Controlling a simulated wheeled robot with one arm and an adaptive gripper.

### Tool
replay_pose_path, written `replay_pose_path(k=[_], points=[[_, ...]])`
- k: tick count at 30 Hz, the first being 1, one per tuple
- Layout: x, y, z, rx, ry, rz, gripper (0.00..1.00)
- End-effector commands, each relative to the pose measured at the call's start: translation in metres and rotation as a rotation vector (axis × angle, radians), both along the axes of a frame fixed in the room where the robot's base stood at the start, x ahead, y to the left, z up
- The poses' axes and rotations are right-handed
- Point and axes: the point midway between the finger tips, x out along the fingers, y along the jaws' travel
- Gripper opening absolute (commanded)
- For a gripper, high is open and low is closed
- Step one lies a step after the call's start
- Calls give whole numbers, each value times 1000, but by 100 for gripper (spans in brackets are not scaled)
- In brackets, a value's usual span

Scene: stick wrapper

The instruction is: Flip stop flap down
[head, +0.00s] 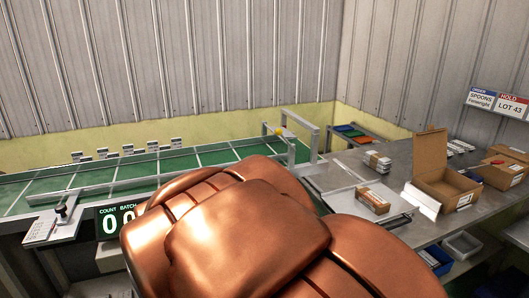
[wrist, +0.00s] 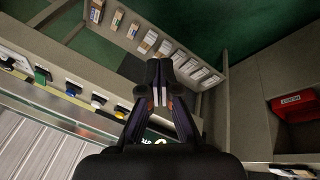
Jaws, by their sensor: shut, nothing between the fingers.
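A grey gate frame (head: 313,140) stands at the right end of the green conveyor (head: 100,172) in the head view. A small yellow piece (head: 279,131) shows at this gate. It may be part of the stop flap, but I cannot tell the flap itself or its angle. My copper arm covers the middle front of the head view and hides my gripper there. In the wrist view my gripper (wrist: 159,96) has its black fingers together and empty. No stop flap can be made out near the fingertips.
A counter display (head: 118,220) stands at the conveyor's front edge. On the right, a metal table (head: 395,155) carries an open cardboard box (head: 440,178) and a small carton (head: 372,201). The wrist view shows a row of small packages (wrist: 148,42), coloured knobs (wrist: 72,88) and a red bin (wrist: 295,106).

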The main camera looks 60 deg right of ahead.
Motion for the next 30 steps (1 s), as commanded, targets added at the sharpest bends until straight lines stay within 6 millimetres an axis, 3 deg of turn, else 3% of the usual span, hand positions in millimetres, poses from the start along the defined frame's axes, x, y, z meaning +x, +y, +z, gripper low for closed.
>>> replay_pose_path(k=[1,6,15,22,30], points=[[12,-27,-13,-66,-39,2,0],[48,-112,-7,-332,-156,58,0],[67,-244,29,-882,-174,206,0],[62,-309,64,-1316,-42,367,0],[60,-336,88,-1677,152,549,0]])
